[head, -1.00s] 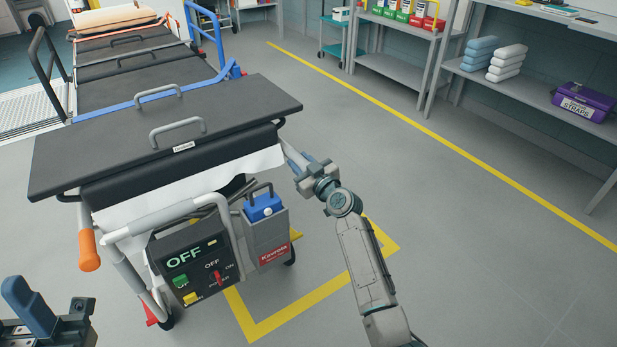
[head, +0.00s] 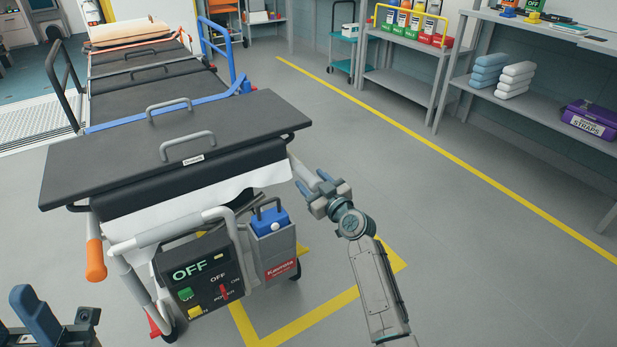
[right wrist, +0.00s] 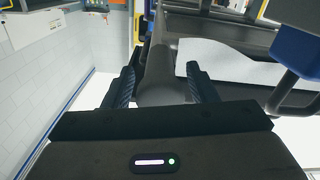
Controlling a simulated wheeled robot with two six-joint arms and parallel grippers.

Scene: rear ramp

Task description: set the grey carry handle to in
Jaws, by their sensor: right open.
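The grey carry handle (head: 298,168) sticks out from the right front corner of the stretcher (head: 70,170), towards me. In the right wrist view the handle (right wrist: 163,62) runs between the two fingers, with its rounded end close to the palm. My right gripper (head: 311,181) is open around the handle's end; in the wrist view its fingers (right wrist: 160,80) stand on both sides with small gaps visible. An orange-gripped handle (head: 96,260) hangs down at the left front corner. My left gripper (head: 38,318) shows only partly at the lower left, with one blue finger, away from the handles.
A control box reading OFF (head: 200,270) and a grey holder with a blue-topped unit (head: 272,245) hang at the stretcher's front, left of my right arm. Shelves (head: 530,95) stand at the right. The floor (head: 460,250) between is clear.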

